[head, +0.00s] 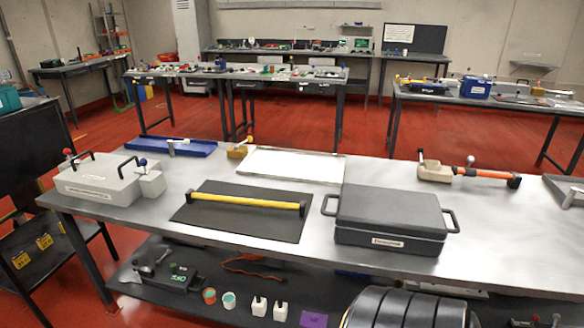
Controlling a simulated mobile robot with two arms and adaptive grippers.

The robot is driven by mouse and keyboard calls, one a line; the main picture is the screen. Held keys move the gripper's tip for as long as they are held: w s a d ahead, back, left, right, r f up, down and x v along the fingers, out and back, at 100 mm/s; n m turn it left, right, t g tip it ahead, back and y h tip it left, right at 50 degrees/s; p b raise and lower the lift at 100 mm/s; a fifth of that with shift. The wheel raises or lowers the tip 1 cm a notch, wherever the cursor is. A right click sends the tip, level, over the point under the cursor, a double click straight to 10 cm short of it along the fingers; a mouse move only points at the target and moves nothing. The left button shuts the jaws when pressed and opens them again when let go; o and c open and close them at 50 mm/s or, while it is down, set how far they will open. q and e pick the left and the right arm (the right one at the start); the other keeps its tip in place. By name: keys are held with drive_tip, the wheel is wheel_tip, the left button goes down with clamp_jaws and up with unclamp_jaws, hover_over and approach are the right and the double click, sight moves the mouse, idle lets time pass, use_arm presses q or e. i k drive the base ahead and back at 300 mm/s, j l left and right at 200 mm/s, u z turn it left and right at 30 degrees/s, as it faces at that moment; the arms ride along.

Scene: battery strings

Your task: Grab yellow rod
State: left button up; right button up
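The yellow rod (243,201) lies flat on a black mat (230,225) on the near metal table. It runs roughly left to right and has dark end caps. Its whole length is visible and nothing covers it. Neither of my grippers shows in the head view.
On the same metal table (305,246), a grey box (98,181) stands left of the mat and a dark case with side handles (390,212) stands right. A white tray (292,164) and a blue tray (181,149) lie behind. An orange rod (484,173) lies far right.

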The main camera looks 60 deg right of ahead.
sight(191, 196)
drive_tip(key=z, duration=1.55)
drive_tip(key=i+l+u, duration=0.25)
drive_tip(key=i+j, duration=0.05)
